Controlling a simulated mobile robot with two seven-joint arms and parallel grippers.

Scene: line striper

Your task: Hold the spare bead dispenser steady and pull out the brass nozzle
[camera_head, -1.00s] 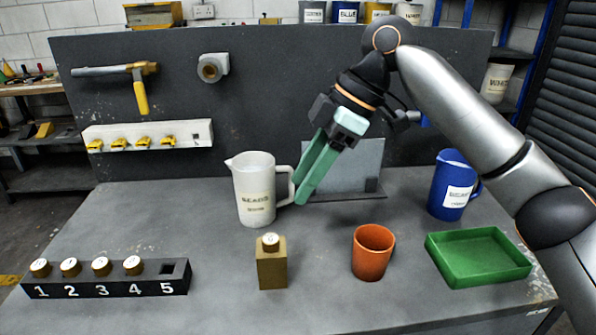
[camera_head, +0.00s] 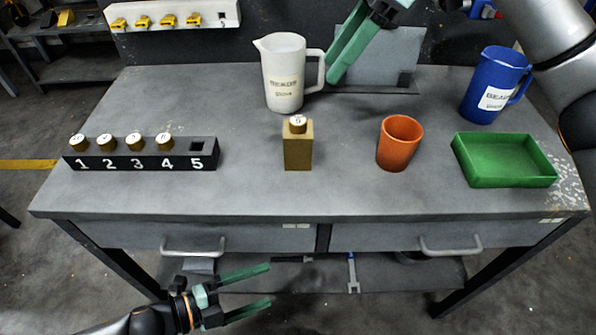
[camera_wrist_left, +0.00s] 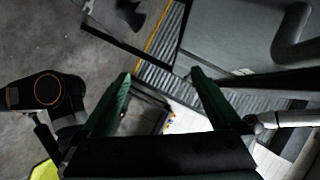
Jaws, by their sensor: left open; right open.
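The bead dispenser, a brass-coloured block (camera_head: 298,153), stands upright near the middle of the bench. The brass nozzle (camera_head: 298,126), with a white marked top, sits upright in its top. My right gripper (camera_head: 338,72) is open and empty at the upper middle of the head view, behind and above the block, beside the white jug's handle. My left gripper (camera_head: 269,285) is open and empty, low in front of the bench, below its top. In the left wrist view, its green fingers (camera_wrist_left: 160,75) are spread with nothing between them; neither block nor nozzle shows there.
A black rack (camera_head: 140,161) numbered 1 to 5 holds capped brass pieces in slots 1 to 4; slot 5 is empty. A white jug (camera_head: 284,82), orange cup (camera_head: 397,146), blue jug (camera_head: 488,90) and green tray (camera_head: 505,163) stand around. The bench front (camera_head: 270,200) is clear.

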